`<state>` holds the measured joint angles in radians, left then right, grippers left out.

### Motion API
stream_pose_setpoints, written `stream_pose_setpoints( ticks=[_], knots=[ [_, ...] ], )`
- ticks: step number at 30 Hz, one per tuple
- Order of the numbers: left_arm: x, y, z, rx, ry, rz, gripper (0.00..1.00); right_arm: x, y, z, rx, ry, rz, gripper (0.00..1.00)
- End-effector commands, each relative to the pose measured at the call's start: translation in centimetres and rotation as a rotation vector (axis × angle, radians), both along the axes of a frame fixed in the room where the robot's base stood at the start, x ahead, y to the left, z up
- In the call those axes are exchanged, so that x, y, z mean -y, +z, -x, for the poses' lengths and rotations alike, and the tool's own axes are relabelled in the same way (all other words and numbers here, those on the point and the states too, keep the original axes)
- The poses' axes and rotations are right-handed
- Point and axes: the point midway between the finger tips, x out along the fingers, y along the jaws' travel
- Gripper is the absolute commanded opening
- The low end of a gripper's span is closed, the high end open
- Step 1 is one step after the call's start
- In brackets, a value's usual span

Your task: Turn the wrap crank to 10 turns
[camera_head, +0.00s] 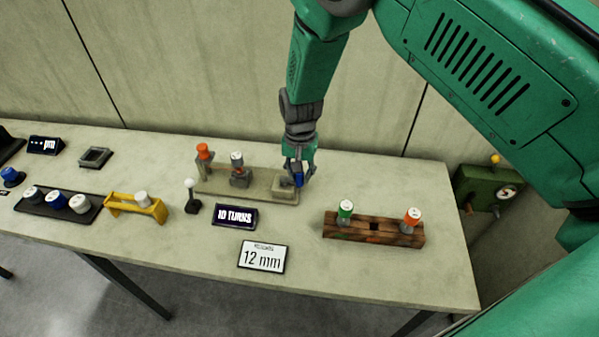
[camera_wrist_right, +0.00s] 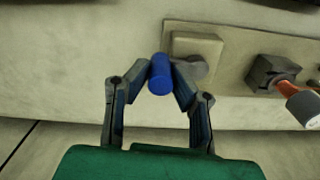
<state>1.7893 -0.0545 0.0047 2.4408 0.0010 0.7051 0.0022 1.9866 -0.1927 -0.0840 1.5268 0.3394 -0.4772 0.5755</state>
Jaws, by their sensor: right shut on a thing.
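The wrap crank has a blue handle (camera_wrist_right: 160,74) and a grey arm on a beige block (camera_wrist_right: 197,48), seen in the right wrist view. In the head view the blue handle (camera_head: 299,180) shows at the right end of the beige base plate (camera_head: 222,188). My right gripper (camera_wrist_right: 161,72) is shut on the blue handle, with a finger on each side. It also shows in the head view (camera_head: 298,169), reaching down from above. A dark display (camera_head: 235,215) in front of the plate reads "10 TURNS". My left gripper is not in view.
A "12 mm" sign (camera_head: 262,257) stands in front. A wooden block (camera_head: 373,232) with two capped pieces is to the right. A yellow holder (camera_head: 137,206) and black tray (camera_head: 57,204) are left.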

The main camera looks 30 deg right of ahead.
Motion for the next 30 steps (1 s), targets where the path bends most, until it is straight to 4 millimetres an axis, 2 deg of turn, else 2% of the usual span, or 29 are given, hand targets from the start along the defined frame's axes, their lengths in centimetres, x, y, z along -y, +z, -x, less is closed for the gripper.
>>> stream_pose_setpoints(
  ticks=[5,6,7,16,20,23,30],
  knots=[
    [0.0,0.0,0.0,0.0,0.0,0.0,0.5,-0.2,-0.2,0.1,-0.004,0.002,-0.002,0.0],
    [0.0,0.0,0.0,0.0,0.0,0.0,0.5,-0.2,-0.1,0.1,-0.004,0.003,-0.002,0.3],
    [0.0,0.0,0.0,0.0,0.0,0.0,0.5,-0.2,-0.1,0.1,-0.004,0.003,-0.002,0.39],
    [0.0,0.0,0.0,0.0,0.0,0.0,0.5,-0.1,0.0,0.1,-0.001,0.002,-0.001,0.39],
    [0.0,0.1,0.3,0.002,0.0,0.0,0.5,-0.1,0.8,0.0,0.001,0.002,-0.001,0.39],
    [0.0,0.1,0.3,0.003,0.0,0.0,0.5,-0.1,2.4,-0.1,0.003,0.002,-0.001,0.39],
    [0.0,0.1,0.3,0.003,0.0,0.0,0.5,-0.1,7.6,-0.1,0.002,0.004,-0.001,0.39]
  ],
)
